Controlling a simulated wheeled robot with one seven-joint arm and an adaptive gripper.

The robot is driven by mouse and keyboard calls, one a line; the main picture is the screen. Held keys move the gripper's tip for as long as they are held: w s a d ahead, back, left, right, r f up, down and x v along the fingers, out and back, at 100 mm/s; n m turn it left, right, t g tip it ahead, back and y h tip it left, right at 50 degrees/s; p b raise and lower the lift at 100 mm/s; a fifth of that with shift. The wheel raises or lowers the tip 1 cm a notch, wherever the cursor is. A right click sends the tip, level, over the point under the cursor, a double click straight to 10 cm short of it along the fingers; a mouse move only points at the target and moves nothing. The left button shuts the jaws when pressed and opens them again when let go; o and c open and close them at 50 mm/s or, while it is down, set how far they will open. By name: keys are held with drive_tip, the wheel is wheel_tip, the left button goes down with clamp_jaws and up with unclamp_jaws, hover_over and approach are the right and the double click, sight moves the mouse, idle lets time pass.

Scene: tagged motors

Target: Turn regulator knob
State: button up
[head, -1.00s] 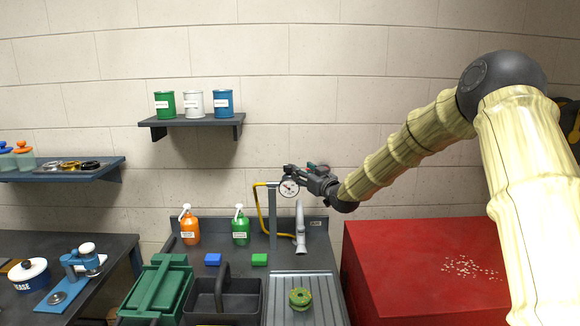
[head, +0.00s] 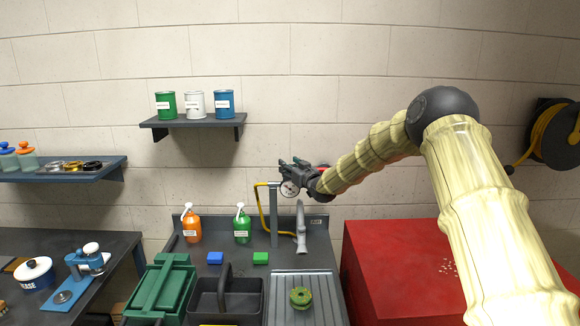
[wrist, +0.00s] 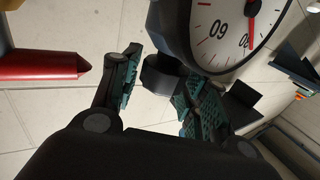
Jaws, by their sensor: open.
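The regulator's round white gauge (head: 289,188) stands on top of a grey post (head: 273,225) at the back of the bench. In the wrist view the gauge (wrist: 235,30) fills the upper right, its red needle close to the 80 mark. A black knob (wrist: 160,76) shows just below and left of the gauge. My gripper (head: 291,167) is at the regulator and hides part of it in the head view. In the wrist view my gripper (wrist: 160,92) is open, its two green-padded fingers on either side of the knob. I cannot tell whether either pad touches it.
A yellow hose (head: 261,212) runs beside the post, and a grey faucet-like part (head: 301,230) stands to its right. Orange (head: 192,227) and green (head: 242,226) bottles stand to the left. A red cabinet (head: 400,270) lies below my arm. A red pointed part (wrist: 45,68) shows in the wrist view.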

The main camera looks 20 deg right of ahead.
drive_tip(key=shift+w+a, duration=0.1)
drive_tip(key=c, duration=0.7)
drive_tip(key=shift+f, duration=0.1)
drive_tip(key=shift+m+h+b, duration=0.4)
drive_tip(key=shift+h+b, duration=0.2)
drive_tip(key=shift+b, duration=0.45)
drive_tip(key=shift+m+h+b, duration=0.35)
drive_tip(key=shift+m+h, duration=0.05)
drive_tip(key=shift+h, duration=0.2)
drive_tip(key=o, duration=0.7)
